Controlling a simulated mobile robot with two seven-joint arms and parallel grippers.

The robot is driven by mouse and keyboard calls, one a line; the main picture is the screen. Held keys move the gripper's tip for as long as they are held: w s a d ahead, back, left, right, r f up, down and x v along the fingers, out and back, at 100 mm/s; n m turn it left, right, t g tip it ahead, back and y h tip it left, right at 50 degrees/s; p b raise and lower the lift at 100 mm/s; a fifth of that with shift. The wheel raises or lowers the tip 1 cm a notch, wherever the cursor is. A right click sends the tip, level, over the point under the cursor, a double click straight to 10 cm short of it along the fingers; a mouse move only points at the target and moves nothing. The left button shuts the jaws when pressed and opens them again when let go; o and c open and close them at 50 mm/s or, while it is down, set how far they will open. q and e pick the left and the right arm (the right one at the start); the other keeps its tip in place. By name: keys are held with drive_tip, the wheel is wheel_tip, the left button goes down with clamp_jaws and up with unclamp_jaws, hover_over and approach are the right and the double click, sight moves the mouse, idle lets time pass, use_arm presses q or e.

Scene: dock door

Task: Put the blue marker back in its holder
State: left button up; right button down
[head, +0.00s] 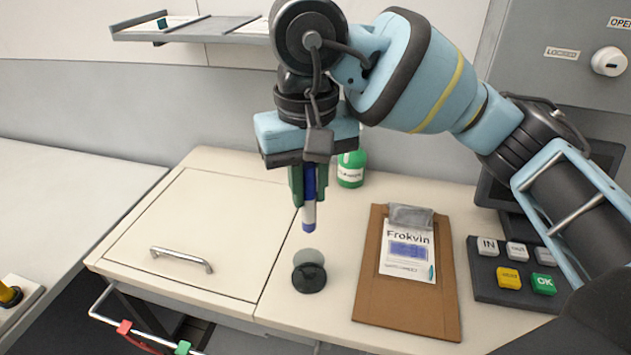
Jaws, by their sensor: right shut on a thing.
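My right gripper (308,184) is shut on the blue marker (309,215), which has a blue upper part, a white band and a blue lower tip. The marker hangs upright, tip down, above the desk. The marker's top is partly hidden between the green fingers. My left gripper is not in view.
A brown clipboard (371,298) with a white Frokvin sheet (408,266) lies right of the holder. A green bottle (351,169) stands behind the gripper. A button panel (513,272) is at the right. The pale lid with a handle (182,259) at left is clear.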

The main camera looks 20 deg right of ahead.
sight(308, 228)
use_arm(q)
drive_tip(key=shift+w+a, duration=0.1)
use_arm(e)
drive_tip(key=shift+a, duration=0.1)
drive_tip(key=shift+f, duration=0.4)
drive_tip(key=shift+f+b, duration=0.5)
drive_tip(key=shift+f, duration=0.65)
drive_tip(key=shift+f+b, duration=0.4)
drive_tip(key=shift+f, duration=1)
drive_tip(key=shift+f+b, duration=0.75)
drive_tip(key=shift+f, duration=0.75)
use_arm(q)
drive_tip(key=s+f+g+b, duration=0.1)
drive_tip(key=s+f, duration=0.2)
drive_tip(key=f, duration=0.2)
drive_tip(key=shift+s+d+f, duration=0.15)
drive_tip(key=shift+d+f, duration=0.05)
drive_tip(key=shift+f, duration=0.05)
use_arm(e)
drive_tip(key=shift+f, duration=0.85)
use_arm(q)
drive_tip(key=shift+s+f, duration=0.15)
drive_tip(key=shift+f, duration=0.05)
use_arm(e)
drive_tip(key=shift+f, duration=0.1)
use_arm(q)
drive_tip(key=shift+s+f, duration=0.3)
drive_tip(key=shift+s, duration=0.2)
use_arm(e)
drive_tip(key=shift+f, duration=0.2)
